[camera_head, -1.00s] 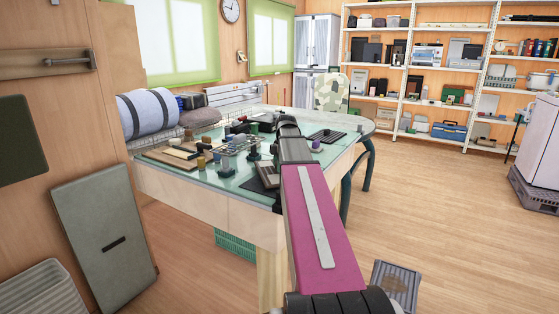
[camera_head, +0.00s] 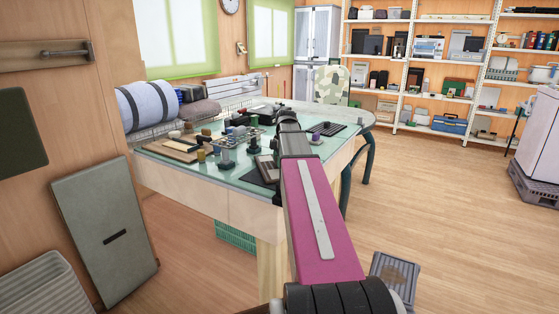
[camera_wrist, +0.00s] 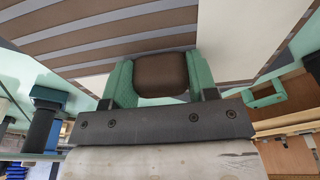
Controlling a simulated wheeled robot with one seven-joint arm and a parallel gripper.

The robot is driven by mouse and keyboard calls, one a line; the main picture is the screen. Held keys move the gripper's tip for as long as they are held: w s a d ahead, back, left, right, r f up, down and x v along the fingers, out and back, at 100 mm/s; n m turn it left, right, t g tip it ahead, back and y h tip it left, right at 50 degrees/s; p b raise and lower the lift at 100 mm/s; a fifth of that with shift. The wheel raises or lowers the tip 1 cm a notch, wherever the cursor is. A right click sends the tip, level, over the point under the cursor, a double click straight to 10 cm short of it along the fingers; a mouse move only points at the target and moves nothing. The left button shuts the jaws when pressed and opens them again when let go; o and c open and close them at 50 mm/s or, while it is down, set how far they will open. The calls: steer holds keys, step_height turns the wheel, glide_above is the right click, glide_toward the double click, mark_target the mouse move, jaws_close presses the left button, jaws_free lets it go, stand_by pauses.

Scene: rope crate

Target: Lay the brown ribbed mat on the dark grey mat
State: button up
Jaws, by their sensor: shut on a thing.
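In the wrist view my gripper (camera_wrist: 160,84) has its green fingers closed on both sides of a rounded brown piece (camera_wrist: 160,70), which I take as part of the brown ribbed mat. A surface with brown and grey stripes (camera_wrist: 95,35) spreads behind it; whether the two are joined cannot be told. In the head view my arm reaches over the glass-topped table and hides most of the gripper and its load. A dark, ridged flat rectangle (camera_head: 328,129) lies on the table right of the arm; I cannot tell whether it is the dark grey mat.
The glass-topped table (camera_head: 190,172) carries small blocks, a brown board (camera_head: 172,150) and a calculator (camera_head: 266,168) near the arm. A grey panel (camera_head: 105,225) leans at left.

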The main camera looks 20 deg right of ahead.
steer(key=shift+f, duration=0.25)
steer(key=o, duration=1.2)
steer(key=shift+r, duration=0.1)
steer(key=r, duration=0.3)
steer(key=d+r, duration=0.1)
steer(key=r, duration=0.6)
steer(key=shift+s+d+r, duration=0.1)
steer(key=shift+d+r, duration=0.2)
steer(key=shift+d, duration=0.05)
